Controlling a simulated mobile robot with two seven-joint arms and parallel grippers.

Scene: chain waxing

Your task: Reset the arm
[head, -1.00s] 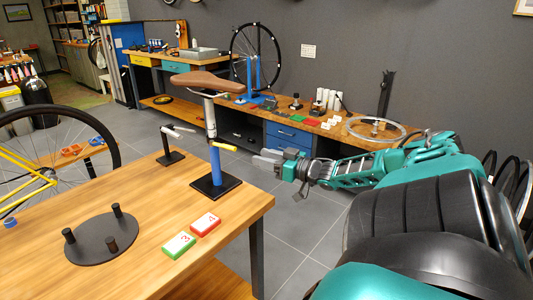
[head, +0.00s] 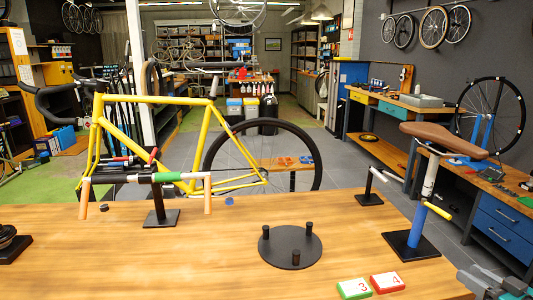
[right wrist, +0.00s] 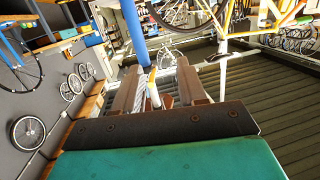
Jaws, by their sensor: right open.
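My right gripper (head: 484,282) shows at the bottom right corner of the head view, cut off by the frame, just right of the workbench (head: 200,265). In the right wrist view, its two brown-looking fingers (right wrist: 157,88) stand apart, and I see nothing held between them. A thin pale post with a blue upper part appears beyond the fingers there. My left gripper and arm are not in view.
A bike saddle (head: 444,138) on a blue-post stand (head: 419,226) is close to my right gripper. Red and green number blocks (head: 387,282) lie near the bench edge. A black disc with pegs (head: 291,251), a yellow bicycle (head: 150,99) and a handlebar stand (head: 159,216) are farther left.

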